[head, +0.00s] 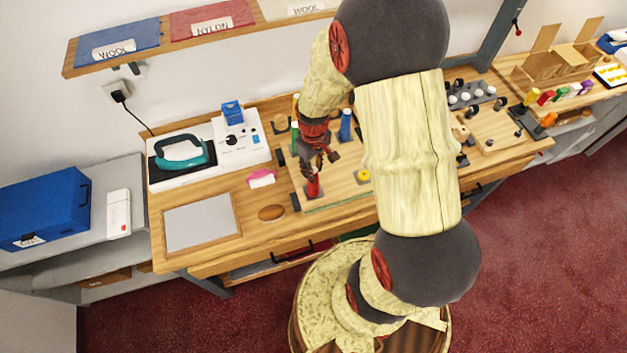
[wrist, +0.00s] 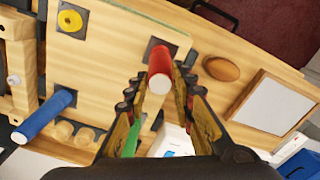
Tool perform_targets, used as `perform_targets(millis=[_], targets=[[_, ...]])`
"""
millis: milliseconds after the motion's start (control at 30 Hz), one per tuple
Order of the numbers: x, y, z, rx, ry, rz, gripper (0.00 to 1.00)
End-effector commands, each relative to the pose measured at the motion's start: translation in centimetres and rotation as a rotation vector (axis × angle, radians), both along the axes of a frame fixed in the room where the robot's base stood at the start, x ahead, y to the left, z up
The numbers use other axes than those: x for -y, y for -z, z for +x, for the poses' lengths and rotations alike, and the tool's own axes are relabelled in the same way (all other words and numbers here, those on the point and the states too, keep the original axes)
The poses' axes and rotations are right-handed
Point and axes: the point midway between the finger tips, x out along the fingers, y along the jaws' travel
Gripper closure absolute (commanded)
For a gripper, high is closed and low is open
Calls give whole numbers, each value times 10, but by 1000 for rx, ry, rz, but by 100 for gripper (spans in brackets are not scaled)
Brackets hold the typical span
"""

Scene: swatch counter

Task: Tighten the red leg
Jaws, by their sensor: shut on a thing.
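The red leg (head: 313,187) stands upright on a dark square plate at the front left of the wooden board (head: 338,190). In the wrist view the red leg (wrist: 160,60) shows its pale end toward the camera, between the fingers. My gripper (head: 313,168) comes down on the leg from above. In the wrist view my gripper (wrist: 161,84) has one finger on each side of the leg and is shut on it. Whether the leg sits fully down on its plate I cannot tell.
A blue leg (head: 346,125), a green leg (head: 295,137) and a yellow round piece (head: 362,176) are on the board. A brown oval (head: 271,212), a pink brush (head: 262,178) and a grey panel (head: 200,222) lie to the left. An iron (head: 182,152) stands behind.

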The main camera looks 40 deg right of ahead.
Motion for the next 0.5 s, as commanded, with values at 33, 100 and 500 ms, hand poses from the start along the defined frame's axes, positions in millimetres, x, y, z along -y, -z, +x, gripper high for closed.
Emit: perform_targets(millis=[33, 100, 500], targets=[[0, 0, 0, 0, 58, 0, 100], [0, 0, 0, -1, 145, 0, 100], [0, 1, 0, -1, 634, 0, 100]])
